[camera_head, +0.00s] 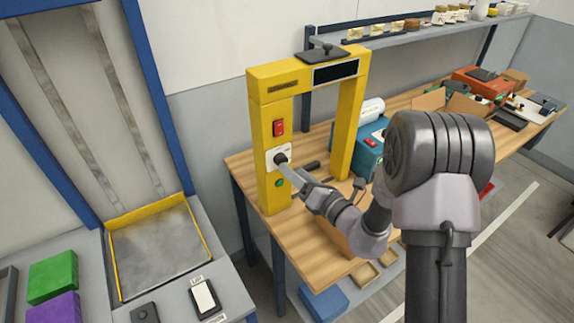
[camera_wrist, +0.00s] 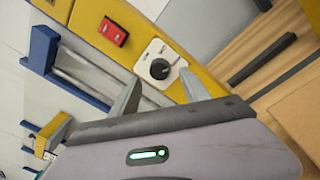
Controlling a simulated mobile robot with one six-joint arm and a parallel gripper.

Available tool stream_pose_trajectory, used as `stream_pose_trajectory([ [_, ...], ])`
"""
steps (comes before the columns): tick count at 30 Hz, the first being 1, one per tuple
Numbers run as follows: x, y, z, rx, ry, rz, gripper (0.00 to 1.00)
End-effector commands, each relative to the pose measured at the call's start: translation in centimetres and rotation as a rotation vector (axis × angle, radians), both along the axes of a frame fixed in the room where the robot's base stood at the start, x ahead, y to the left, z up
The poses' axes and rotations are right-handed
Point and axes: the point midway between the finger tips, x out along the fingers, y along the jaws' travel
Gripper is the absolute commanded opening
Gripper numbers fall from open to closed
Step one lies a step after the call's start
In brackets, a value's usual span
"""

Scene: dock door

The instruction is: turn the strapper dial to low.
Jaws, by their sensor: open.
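The strapper dial (camera_head: 281,159) is a round black knob on a white plate, on the left post of the yellow strapper frame (camera_head: 270,89). In the wrist view the dial (camera_wrist: 160,68) shows clearly, with small marks on its plate that are too small to read. Which setting it points to I cannot tell. My gripper (camera_head: 288,168) is at the front of the dial in the head view. In the wrist view my gripper (camera_wrist: 160,92) is open and empty, its two fingers pointing towards the dial, one on either side of it, with the knob just beyond the tips.
A red switch (camera_head: 278,127) sits above the dial and a green button (camera_head: 279,183) below it on the same post. The strapper stands on a wooden bench (camera_head: 262,222). A teal machine (camera_head: 369,140) stands behind my arm. A dark bar (camera_head: 310,166) lies on the bench.

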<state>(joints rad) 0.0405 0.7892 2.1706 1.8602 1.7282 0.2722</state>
Motion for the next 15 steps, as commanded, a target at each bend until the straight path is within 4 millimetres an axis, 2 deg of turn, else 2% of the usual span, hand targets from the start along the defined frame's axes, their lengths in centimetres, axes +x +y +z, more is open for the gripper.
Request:
stream_pose_trajectory([
  [3, 1.7, 1.5, 0.0, -0.001, -0.002, 0.002, 0.55],
  [6, 2.5, 2.2, 0.0, -0.001, -0.001, 0.001, 0.55],
  [15, 2.9, 2.5, 0.0, -0.001, 0.001, 0.001, 0.55],
])
